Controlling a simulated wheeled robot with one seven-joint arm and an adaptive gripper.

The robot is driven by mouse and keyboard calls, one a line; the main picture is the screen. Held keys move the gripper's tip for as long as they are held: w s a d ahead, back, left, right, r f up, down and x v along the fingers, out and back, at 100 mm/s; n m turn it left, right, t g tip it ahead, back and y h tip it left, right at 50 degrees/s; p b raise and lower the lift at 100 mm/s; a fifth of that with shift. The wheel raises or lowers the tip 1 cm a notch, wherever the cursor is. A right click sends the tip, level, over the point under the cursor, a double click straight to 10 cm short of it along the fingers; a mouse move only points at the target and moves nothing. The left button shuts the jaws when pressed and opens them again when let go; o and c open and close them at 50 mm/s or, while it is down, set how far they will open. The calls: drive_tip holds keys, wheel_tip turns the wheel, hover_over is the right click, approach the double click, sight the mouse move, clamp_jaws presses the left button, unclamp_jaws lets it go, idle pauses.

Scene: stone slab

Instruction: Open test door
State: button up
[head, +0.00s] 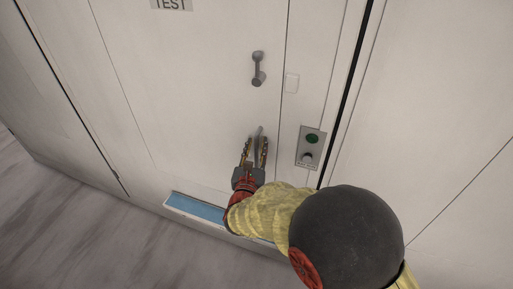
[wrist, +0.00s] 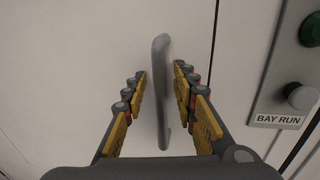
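A white door panel (head: 190,95) carries a TEST label (head: 171,4) at its top. A grey handle (head: 258,68) is mounted on it near the right side. A lower grey bar handle (head: 260,131) stands close to my gripper (head: 257,146). In the wrist view this bar handle (wrist: 161,85) runs upright between the two fingers of my gripper (wrist: 160,85). The fingers are apart, with a gap on each side of the bar. My gripper is open and holds nothing. The panel looks flush with its surroundings.
A blue strip (head: 196,208) lies low on the panel. Grey floor (head: 90,225) is clear at lower left.

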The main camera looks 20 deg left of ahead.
drive_tip(key=shift+c, duration=1.3)
drive_tip(key=c, duration=0.4)
clamp_jaws()
